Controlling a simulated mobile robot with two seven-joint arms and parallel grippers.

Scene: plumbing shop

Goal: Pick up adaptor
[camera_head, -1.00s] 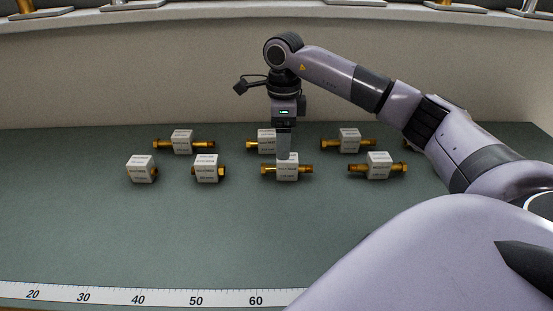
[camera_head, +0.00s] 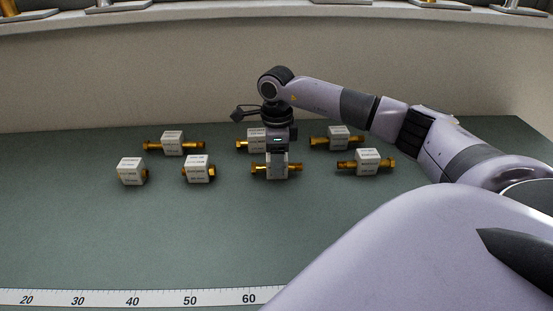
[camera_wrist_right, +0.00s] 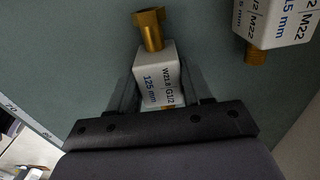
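The adaptor (camera_head: 260,168), a brass-ended piece with a white printed label block, lies in the front row on the green mat. My right gripper (camera_head: 277,163) points down over it, with its fingers at the block's height. In the right wrist view the white block (camera_wrist_right: 155,75) is between the two fingers, slightly turned against them, with its brass end (camera_wrist_right: 150,28) pointing away. The fingers stand open around the block; whether either one touches it is hard to tell. My left gripper is not in view.
Other adaptors stand close by: front left (camera_head: 131,171), (camera_head: 197,169), front right (camera_head: 367,161), back row (camera_head: 173,143), (camera_head: 338,137), and one (camera_head: 257,139) partly hidden behind my gripper. A ruler strip (camera_head: 150,297) runs along the front. The mat (camera_head: 120,235) between is clear.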

